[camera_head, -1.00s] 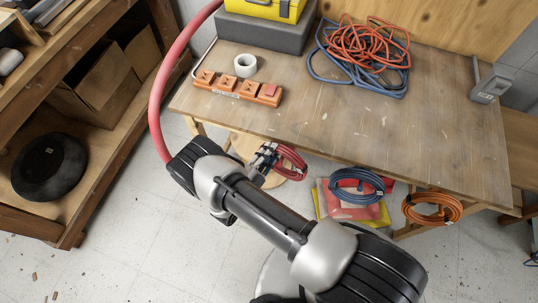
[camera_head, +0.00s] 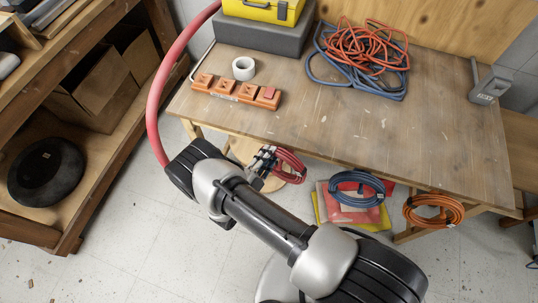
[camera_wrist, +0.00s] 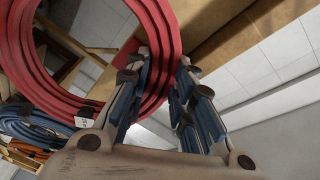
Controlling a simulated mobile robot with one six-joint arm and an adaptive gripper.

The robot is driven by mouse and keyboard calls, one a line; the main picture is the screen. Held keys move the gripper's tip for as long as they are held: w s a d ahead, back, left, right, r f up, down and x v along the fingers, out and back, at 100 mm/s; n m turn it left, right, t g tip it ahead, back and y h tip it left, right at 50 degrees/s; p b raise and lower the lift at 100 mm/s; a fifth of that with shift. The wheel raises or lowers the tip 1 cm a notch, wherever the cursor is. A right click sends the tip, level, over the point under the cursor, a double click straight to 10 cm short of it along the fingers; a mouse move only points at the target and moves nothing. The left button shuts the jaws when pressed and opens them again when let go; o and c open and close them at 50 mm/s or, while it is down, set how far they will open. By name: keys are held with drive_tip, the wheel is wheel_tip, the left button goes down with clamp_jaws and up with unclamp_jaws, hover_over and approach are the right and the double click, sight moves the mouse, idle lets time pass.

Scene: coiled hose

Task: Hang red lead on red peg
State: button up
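The red lead is a coil (camera_head: 291,165) in front of the table's front edge, left of the blue coil. In the wrist view the red coil (camera_wrist: 90,108) is large and close, and its strands pass between my fingers. My gripper (camera_head: 268,160) is at the coil's left side in the head view. In the wrist view my gripper (camera_wrist: 163,68) has a finger on each side of the strands and looks shut on them. I cannot make out a red peg in either view.
A blue coil (camera_head: 357,204) and an orange coil (camera_head: 433,224) hang at the table's front edge. On the table (camera_head: 400,135) are an orange block strip (camera_head: 236,92), white tape (camera_head: 244,68), tangled cables (camera_head: 365,45) and a clamp-like grey tool (camera_head: 490,88). Shelves (camera_head: 80,190) stand left.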

drive_tip(key=o, duration=0.5)
drive_tip(key=shift+d+f, duration=0.1)
drive_tip(key=v, duration=1.2)
drive_tip(key=w+d+r+m+g, duration=0.1)
drive_tip(key=d+r+m+g, duration=0.35)
drive_tip(key=r+m, duration=0.45)
drive_tip(key=d+r+m+g, duration=0.4)
drive_tip(key=r+m+g, duration=0.1)
drive_tip(key=r+m, duration=0.4)
drive_tip(key=w+d+r+m+g, duration=0.1)
drive_tip(key=d+r+m+g, duration=0.35)
drive_tip(key=r+m, duration=0.4)
drive_tip(key=s+d+r+m+t+y, duration=0.2)
drive_tip(key=s+r+m+y, duration=0.3)
drive_tip(key=m, duration=0.8)
drive_tip(key=s+d+r+m+t+y, duration=0.2)
drive_tip(key=s+d+r+m+y, duration=0.2)
drive_tip(key=s+r+m, duration=0.5)
drive_tip(key=shift+d+r+m+y, duration=0.2)
drive_tip(key=shift+r+m+y, duration=0.4)
drive_tip(key=shift+m, duration=1.45)
